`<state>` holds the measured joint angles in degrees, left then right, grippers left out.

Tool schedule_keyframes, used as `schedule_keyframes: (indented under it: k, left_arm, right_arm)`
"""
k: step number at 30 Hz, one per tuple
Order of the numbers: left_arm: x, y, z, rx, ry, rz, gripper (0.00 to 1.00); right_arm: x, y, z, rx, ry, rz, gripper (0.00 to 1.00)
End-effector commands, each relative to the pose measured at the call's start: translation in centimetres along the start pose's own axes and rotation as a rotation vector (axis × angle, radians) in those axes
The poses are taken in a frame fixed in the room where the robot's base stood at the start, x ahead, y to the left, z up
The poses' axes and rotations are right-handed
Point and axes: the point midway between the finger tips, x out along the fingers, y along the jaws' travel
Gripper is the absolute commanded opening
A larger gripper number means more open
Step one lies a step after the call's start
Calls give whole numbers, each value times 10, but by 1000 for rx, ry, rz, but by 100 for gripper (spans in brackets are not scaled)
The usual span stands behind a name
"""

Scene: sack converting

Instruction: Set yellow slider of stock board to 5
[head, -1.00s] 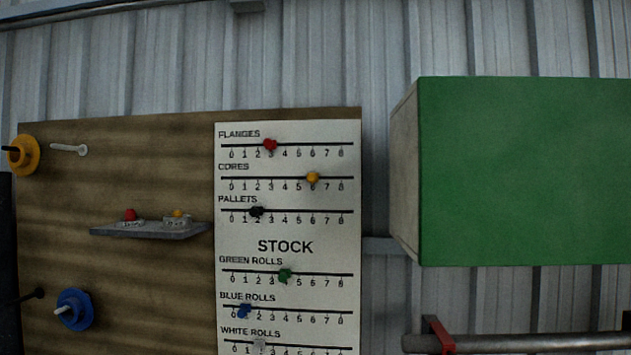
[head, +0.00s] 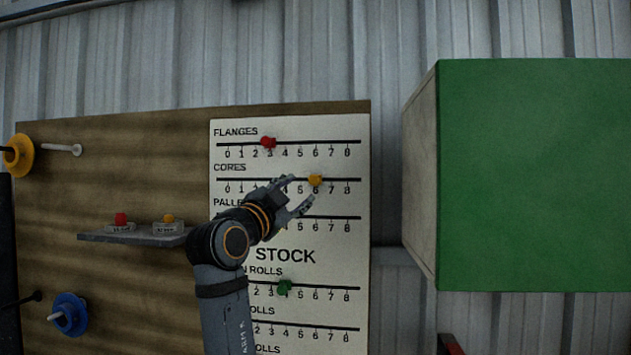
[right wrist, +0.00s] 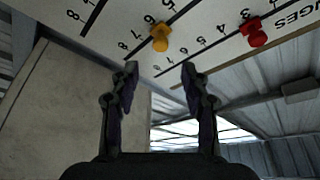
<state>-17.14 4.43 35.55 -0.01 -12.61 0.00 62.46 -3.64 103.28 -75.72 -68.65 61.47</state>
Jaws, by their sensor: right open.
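The white stock board (head: 340,235) carries several rows of sliders on 0-to-8 scales. The yellow slider (head: 315,180) is on the CORES row, at 6. In the right wrist view the yellow slider (right wrist: 160,38) shows just beyond and between the fingertips. My right gripper (head: 302,190) is open and empty, just left of the slider in the head view; it also shows in the right wrist view (right wrist: 160,67). No finger clearly touches the slider. My right arm hides part of the PALLETS row and the lower left of the board. My left gripper is out of view.
A red slider (head: 268,143) is on the FLANGES row at 3, above. A green slider (head: 284,287) is lower down. A large green box (head: 540,175) juts out right of the board. A small shelf (head: 130,237) is at left.

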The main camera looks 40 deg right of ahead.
Motion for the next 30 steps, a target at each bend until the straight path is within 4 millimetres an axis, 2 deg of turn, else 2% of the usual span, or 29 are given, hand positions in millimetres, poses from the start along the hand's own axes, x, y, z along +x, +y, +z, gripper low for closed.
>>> schedule_keyframes:
  k: [9, 15, 19, 26, 30]
  left_arm:
    - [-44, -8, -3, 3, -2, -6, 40]
    - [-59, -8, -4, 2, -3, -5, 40]
    - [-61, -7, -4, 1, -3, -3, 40]
    - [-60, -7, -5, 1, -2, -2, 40]
    - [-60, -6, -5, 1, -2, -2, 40]
  right_arm:
    - [64, -6, -5, -10, 4, 0, 46]
    - [94, -4, -2, -8, 1, -1, 46]
    - [101, -2, 0, -5, -1, -3, 46]
    - [101, -1, 1, -5, -2, -3, 46]
    - [101, -1, 1, -5, -2, -3, 30]
